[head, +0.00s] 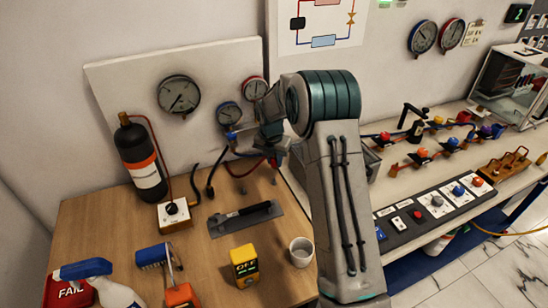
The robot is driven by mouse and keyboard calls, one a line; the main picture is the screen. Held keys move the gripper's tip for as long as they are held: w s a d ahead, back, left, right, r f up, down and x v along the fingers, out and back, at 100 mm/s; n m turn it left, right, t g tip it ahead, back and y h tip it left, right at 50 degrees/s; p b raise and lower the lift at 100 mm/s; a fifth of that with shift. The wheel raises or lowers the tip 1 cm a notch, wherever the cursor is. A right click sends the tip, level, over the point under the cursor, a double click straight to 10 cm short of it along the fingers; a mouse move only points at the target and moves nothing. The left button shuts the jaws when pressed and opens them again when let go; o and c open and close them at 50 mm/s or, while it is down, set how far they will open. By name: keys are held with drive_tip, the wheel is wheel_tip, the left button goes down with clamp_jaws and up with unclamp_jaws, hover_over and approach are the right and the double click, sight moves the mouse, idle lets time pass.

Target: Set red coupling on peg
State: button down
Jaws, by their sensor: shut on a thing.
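My gripper (271,150) is at the end of the arm, in front of the white gauge panel (120,85). It is shut on the red coupling (273,162), of which only a small red part shows below the fingers. A red hose (240,173) curves left from near the coupling, above the wooden bench. A blue coupling (231,135) sits below the small blue gauge, left of the gripper. The arm hides part of the area around the gripper, and I cannot make out the peg clearly.
A black gas bottle (141,160) stands at the left. Spray bottle (110,289) at front left. Valves and a switch panel (440,208) are at right.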

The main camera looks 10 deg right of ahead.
drive_tip(key=shift+w, duration=0.2)
idle(0.4)
drive_tip(key=shift+f+b, duration=1.55)
drive_tip(key=shift+f, duration=1.05)
drive_tip(key=shift+f, duration=0.1)
drive_tip(key=shift+f+b, duration=0.6)
drive_tip(key=shift+f, duration=0.5)
drive_tip(key=shift+f, duration=0.1)
drive_tip(key=c, duration=0.9)
unclamp_jaws()
drive_tip(key=shift+o, duration=0.2)
